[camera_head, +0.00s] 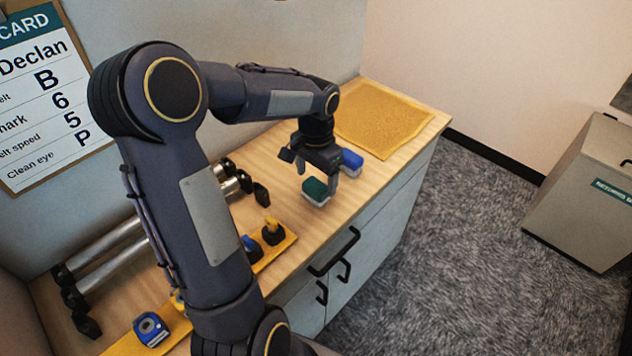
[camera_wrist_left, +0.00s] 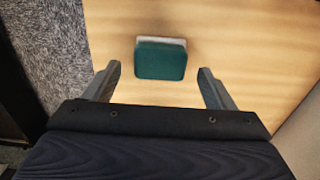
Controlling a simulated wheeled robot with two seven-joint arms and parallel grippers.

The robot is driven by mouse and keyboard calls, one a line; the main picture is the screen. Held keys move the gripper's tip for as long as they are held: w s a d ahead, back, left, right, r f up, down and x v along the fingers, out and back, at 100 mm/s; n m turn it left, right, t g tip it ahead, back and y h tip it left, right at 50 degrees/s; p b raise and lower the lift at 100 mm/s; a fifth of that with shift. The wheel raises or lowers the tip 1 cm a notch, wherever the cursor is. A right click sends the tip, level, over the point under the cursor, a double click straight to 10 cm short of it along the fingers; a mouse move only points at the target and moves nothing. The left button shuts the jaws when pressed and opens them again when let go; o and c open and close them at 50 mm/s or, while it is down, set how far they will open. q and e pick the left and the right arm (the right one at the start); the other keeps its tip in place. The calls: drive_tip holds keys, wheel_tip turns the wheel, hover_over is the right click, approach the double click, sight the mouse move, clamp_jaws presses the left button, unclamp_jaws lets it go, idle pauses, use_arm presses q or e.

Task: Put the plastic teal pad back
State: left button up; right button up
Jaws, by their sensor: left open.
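The teal pad (camera_head: 315,191) has a teal top and a pale lower part and lies on the wooden counter near its front edge. It also shows in the left wrist view (camera_wrist_left: 161,60), a little beyond the fingertips and between their lines. My left gripper (camera_head: 317,178) is open and empty, just above and beside the pad. Its two fingers also show apart in the left wrist view (camera_wrist_left: 158,82). A blue pad (camera_head: 351,162) with a pale lower part lies just behind the gripper to the right. My right gripper is in neither view.
A yellow mat (camera_head: 383,117) lies at the counter's far end. Metal rollers (camera_head: 110,256) and a yellow strip with knobs (camera_head: 276,246) are on the left. A grey bin (camera_head: 585,190) stands on the carpet. A card (camera_head: 42,100) hangs on the wall.

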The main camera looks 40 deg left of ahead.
sight(316, 184)
use_arm(q)
wheel_tip(316, 184, up, 9)
drive_tip(key=s+d+f+n+t+h, duration=0.2)
drive_tip(key=s+d+t, duration=0.3)
drive_tip(key=s+d, duration=0.9)
drive_tip(key=s+h, duration=0.1)
drive_tip(key=s, duration=0.2)
drive_tip(key=shift+s+f+n+t+h, duration=0.15)
drive_tip(key=shift+s+n+t+h, duration=0.15)
drive_tip(key=shift+s+n+h, duration=0.1)
drive_tip(key=shift+d, duration=0.1)
